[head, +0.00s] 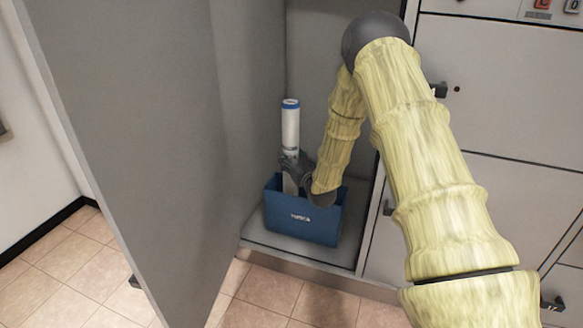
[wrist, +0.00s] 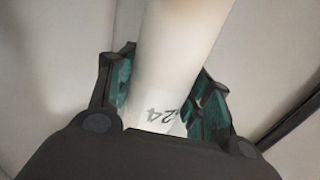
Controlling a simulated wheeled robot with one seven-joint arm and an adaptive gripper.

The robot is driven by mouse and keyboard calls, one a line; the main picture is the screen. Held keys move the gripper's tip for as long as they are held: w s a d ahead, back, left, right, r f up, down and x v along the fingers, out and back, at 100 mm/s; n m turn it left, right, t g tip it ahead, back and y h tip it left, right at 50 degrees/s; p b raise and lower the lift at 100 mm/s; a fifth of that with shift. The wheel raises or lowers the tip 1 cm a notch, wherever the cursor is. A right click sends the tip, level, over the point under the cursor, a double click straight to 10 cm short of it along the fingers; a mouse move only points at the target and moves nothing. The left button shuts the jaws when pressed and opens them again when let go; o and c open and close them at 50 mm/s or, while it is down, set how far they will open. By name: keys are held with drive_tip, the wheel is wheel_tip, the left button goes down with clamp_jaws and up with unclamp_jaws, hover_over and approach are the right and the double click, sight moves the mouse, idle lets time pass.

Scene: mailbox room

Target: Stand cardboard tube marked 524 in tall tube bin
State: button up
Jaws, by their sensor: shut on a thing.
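The cardboard tube (head: 290,127) is white with a blue cap at its top and stands nearly upright. In the wrist view the tube (wrist: 172,50) shows a label ending in "24"; the rest of the number is hidden. My gripper (head: 290,165) is shut around the tube's lower middle; its two fingers also show on both sides of it in the wrist view (wrist: 160,88). The blue tube bin (head: 318,221) with a white label stands on the locker floor. The tube's lower part is at the bin's left side and seems to be inside its mouth; its bottom end is hidden.
The bin stands in an open grey locker (head: 258,240). The locker's large open door (head: 140,130) fills the left. Closed locker doors (head: 485,95) with dark handles are at the right. The tiled floor (head: 60,275) in front is clear.

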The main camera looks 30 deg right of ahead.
wheel_tip(320, 180, down, 2)
drive_tip(key=shift+f+b, duration=0.15)
drive_tip(key=shift+b, duration=0.15)
drive_tip(key=shift+f, duration=0.1)
drive_tip(key=o, duration=1.5)
drive_tip(key=shift+o, duration=0.2)
